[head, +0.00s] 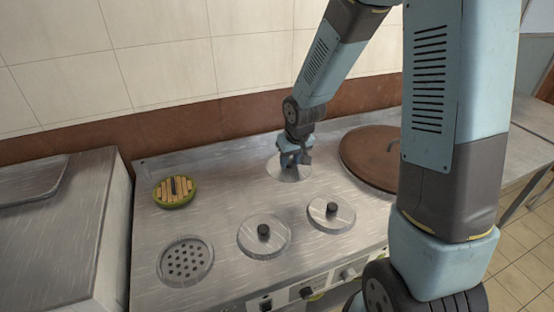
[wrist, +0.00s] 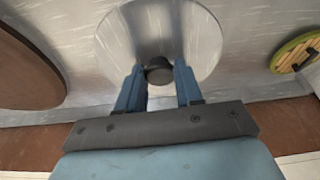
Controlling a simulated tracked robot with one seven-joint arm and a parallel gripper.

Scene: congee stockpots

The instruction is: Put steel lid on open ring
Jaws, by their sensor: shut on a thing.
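A round steel lid (head: 284,175) is under my gripper (head: 294,160) at the back middle of the steel stove top. In the wrist view, my gripper (wrist: 159,76) is shut on the black knob (wrist: 158,68) of this steel lid (wrist: 175,28), one finger on each side. I cannot tell whether the lid touches the surface below it. The open ring (head: 185,261), with a perforated disc inside, is at the front left of the stove top, uncovered and well away from my gripper.
Two more steel lids with black knobs sit at the front middle (head: 264,245) and to its right (head: 331,221). A yellow-slatted, green-rimmed round lid (head: 175,192) lies at the back left. A large brown lid (head: 372,155) lies at the right. A tiled wall stands behind.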

